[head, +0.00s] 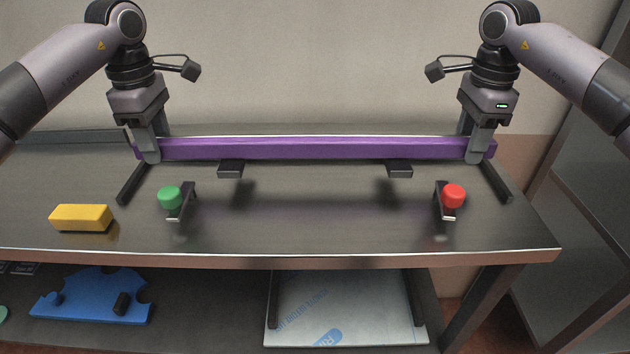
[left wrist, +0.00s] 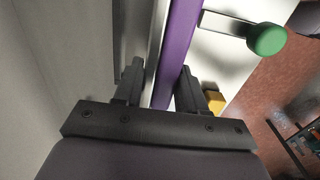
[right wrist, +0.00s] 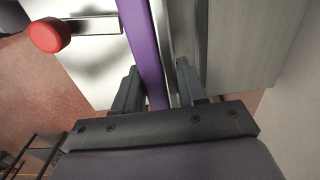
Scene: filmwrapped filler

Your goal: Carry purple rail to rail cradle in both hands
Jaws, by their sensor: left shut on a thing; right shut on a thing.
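The long purple rail (head: 315,149) lies level across the far part of the table, spanning from one gripper to the other. My left gripper (head: 148,152) is shut on its left end; the rail also shows between the fingers in the left wrist view (left wrist: 178,50). My right gripper (head: 482,152) is shut on its right end, and the right wrist view shows the rail (right wrist: 146,50) between the fingers. Two dark blocks (head: 230,169) (head: 400,169) show just below the rail's front face. I cannot tell whether they belong to the rail cradle or touch the rail.
A green knob (head: 170,197) and a red knob (head: 453,196) stand on dark brackets in front of the rail. A yellow block (head: 81,217) lies at front left. The table's (head: 315,235) front middle is clear. A blue piece (head: 95,297) lies on the lower shelf.

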